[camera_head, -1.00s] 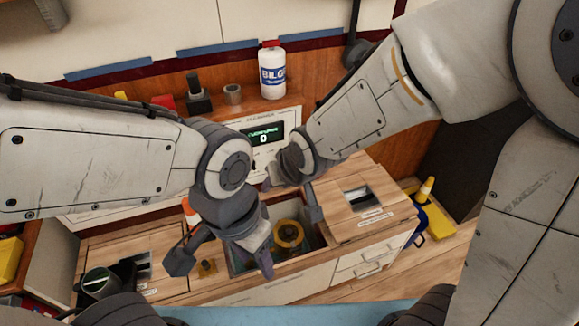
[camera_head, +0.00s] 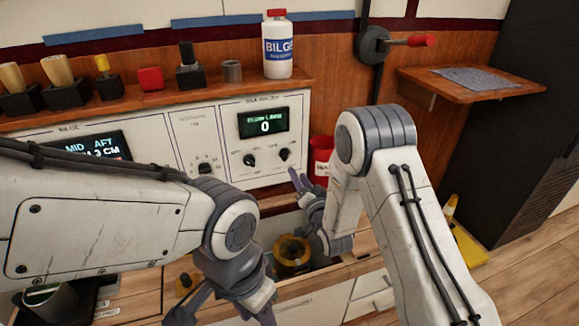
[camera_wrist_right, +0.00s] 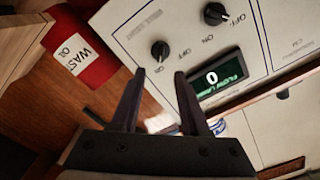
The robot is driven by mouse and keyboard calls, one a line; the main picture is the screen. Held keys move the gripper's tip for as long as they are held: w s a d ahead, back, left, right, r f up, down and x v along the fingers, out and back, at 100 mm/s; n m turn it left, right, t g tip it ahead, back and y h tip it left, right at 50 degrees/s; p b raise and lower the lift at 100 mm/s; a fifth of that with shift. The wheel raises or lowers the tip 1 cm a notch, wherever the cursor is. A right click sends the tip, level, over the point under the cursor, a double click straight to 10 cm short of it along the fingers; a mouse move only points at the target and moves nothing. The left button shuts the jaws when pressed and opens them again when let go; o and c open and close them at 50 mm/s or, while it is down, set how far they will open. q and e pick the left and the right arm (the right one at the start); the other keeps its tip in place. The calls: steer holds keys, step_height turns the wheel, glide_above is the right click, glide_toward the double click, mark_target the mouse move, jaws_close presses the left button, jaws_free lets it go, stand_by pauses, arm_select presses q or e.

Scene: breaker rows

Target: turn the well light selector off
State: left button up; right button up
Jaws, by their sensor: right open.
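A white panel with a display reading 0 (camera_head: 263,122) carries two black knobs, one on the left (camera_head: 249,160) and one on the right (camera_head: 284,154). Their names are too small to read, so I cannot tell which is the well light selector. My right gripper (camera_head: 304,182) is just below the right knob, apart from the panel. In the right wrist view, the open, empty fingers (camera_wrist_right: 160,74) point toward that knob (camera_wrist_right: 160,50), which has OFF and ON marks beside it. My left gripper (camera_head: 222,312) is low in front of the counter, its fingers spread.
A red waste oil bin (camera_head: 322,160) stands just right of the panel; it also shows in the right wrist view (camera_wrist_right: 85,50). A bilge bottle (camera_head: 277,48) stands on the shelf above. An open well with a yellow round part (camera_head: 291,250) lies below.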

mark_target(287, 157)
steer(key=b+x, duration=0.1)
steer(key=x, duration=0.7)
steer(key=shift+w+a+b, duration=0.15)
steer(key=shift+w+b, duration=0.15)
steer(key=shift+w, duration=0.05)
jaws_close()
